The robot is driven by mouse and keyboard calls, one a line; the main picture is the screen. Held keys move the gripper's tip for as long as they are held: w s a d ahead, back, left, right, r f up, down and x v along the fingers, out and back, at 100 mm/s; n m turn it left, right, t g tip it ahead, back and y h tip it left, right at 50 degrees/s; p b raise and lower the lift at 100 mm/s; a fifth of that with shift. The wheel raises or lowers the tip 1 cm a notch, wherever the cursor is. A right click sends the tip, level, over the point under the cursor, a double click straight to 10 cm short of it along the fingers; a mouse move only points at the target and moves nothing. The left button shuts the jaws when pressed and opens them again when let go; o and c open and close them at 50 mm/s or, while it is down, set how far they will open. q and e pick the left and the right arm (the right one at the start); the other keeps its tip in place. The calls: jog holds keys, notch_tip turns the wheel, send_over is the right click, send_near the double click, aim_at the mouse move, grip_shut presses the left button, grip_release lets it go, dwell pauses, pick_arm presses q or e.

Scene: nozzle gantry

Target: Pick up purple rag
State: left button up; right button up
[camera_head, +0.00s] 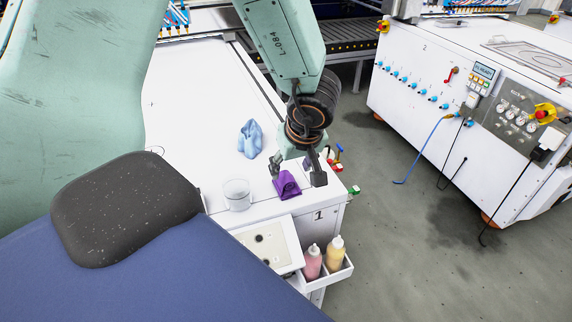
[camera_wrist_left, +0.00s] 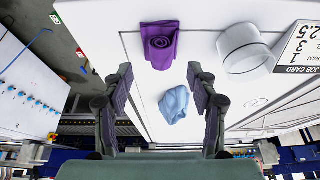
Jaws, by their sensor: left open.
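The purple rag (camera_head: 287,185) lies folded on the white table top near its front right corner, and it also shows in the left wrist view (camera_wrist_left: 160,42), top centre. My left gripper (camera_head: 297,172) is over the rag in the head view, its fingers apart with nothing between them. In the left wrist view my left gripper (camera_wrist_left: 160,74) shows its two dark fingers spread wide, with the rag beyond the tips. The rag appears apart from the fingers. My right gripper is not in view.
A light blue rag (camera_head: 250,139) lies farther back on the table (camera_head: 195,95). A clear beaker (camera_head: 237,195) stands left of the purple rag. A side holder carries a pink bottle (camera_head: 313,262) and a yellow bottle (camera_head: 335,252). A white machine (camera_head: 440,95) stands across the floor at right.

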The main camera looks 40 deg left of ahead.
aim_at(286, 175)
pick_arm(q)
jog(key=shift+w+d+f+b, duration=0.1)
jog(key=shift+d+f+b, duration=0.1)
jog(key=shift+f+b, duration=0.4)
jog(key=a+f, duration=0.1)
jog(key=f, duration=0.1)
jog(key=w+a+f+b, duration=0.1)
jog(key=a+f, duration=0.1)
jog(key=shift+a+f, duration=0.15)
jog(key=shift+a, duration=0.05)
jog(key=shift+f, duration=0.1)
jog(key=shift+d+r, duration=0.25)
jog(key=shift+d, duration=0.2)
jog(key=shift+r, duration=0.1)
jog(key=shift+c, duration=0.3)
jog(key=shift+a+f, duration=0.25)
jog(key=shift+a, duration=0.15)
jog(key=c, duration=0.4)
jog(key=shift+d+r, duration=0.15)
jog(key=shift+d, duration=0.2)
jog(key=c, duration=0.5)
jog(key=shift+a, duration=0.2)
grip_shut()
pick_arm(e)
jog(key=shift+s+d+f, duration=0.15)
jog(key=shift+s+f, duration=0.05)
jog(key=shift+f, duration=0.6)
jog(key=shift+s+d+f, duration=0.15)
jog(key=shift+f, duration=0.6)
